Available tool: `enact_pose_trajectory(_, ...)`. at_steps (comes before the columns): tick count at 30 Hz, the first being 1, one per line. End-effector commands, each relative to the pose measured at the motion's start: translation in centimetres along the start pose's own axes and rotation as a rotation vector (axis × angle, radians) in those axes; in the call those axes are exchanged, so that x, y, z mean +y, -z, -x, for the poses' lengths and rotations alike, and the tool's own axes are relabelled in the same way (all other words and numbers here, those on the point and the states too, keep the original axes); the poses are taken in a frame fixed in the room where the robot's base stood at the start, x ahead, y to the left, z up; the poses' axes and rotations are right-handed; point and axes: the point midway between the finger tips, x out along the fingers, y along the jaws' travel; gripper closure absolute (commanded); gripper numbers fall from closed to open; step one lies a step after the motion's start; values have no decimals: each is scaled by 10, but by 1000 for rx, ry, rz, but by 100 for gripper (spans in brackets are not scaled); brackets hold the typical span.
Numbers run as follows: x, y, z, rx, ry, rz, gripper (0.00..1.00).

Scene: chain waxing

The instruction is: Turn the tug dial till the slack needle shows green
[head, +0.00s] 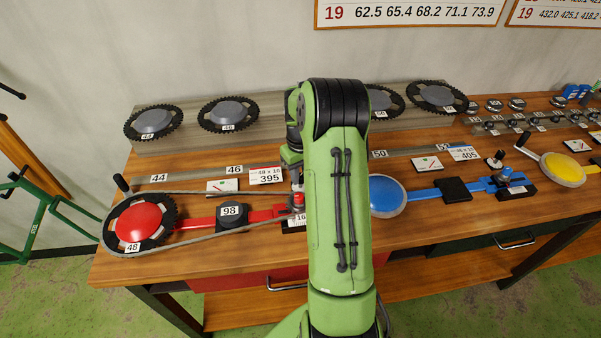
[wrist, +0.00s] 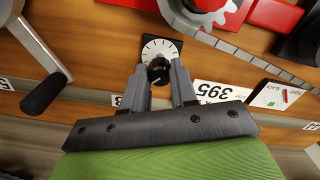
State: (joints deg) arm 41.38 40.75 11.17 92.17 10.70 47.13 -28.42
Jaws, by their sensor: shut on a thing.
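The tug dial (wrist: 159,48) shows in the wrist view as a white round face with dark tick marks and a black knob in its middle. My gripper (wrist: 160,73) is shut on that knob, one grey finger on each side. In the head view my arm hides the dial and the fingers. The slack gauge (wrist: 272,97) is a white card with a green patch and a red mark, beside the 395 card (wrist: 214,92). It also shows in the head view (head: 222,186). Its needle is too small to read surely.
The red chainring station (head: 138,222), looped by a chain, is left of my arm. A black block marked 98 (head: 231,215) sits on its red bar. The blue station (head: 387,195) is right. A crank handle (wrist: 43,95) stands left of my gripper in the wrist view.

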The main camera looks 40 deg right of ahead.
Motion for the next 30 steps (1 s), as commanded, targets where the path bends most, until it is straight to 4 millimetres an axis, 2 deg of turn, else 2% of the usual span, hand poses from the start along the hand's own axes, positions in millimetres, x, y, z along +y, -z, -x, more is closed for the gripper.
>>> enact_pose_trajectory(5, 0, 0, 0, 1, -1, -65, 100)
enact_pose_trajectory(21, 0, 0, 1, 2, -1, -470, 100)
enact_pose_trajectory(30, 0, 1, 1, 2, 0, -627, 100)
